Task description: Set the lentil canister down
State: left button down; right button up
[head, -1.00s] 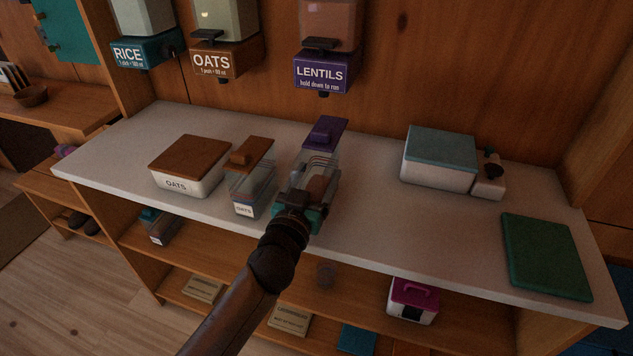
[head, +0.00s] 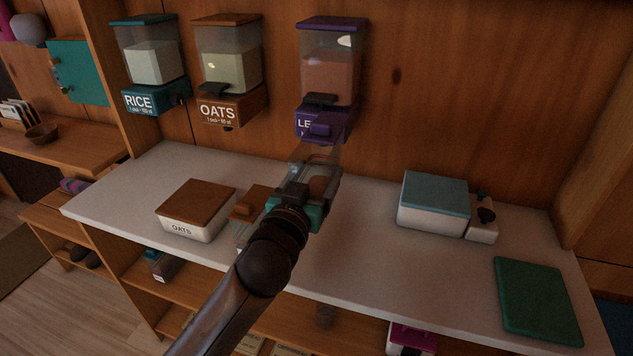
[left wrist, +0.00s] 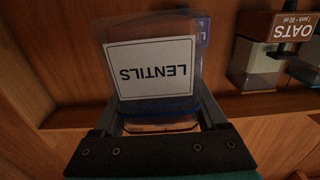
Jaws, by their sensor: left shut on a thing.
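My gripper and arm hide part of the canister in the head view. My right gripper is not in view.
A brown-lidded oats box (head: 196,208) and a brown-lidded oats canister (head: 247,205), partly hidden by my arm, stand left. The counter between is clear.

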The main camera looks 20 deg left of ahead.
pick_arm(q)
jog(key=shift+r, duration=1)
jog(key=shift+s, duration=0.1)
jog(key=shift+s+f, duration=0.2)
jog(key=shift+s, duration=0.05)
jog(key=s+f+b, duration=0.1)
jog(key=s+f, duration=0.2)
jog(key=s, duration=0.5)
jog(key=s+f, duration=0.3)
jog(key=s, duration=0.5)
jog(key=shift+s+a+f+y+b, duration=0.3)
jog(key=shift+s+a+f+b, duration=0.05)
jog(key=shift+s+f, duration=0.05)
jog(key=shift+w, duration=0.15)
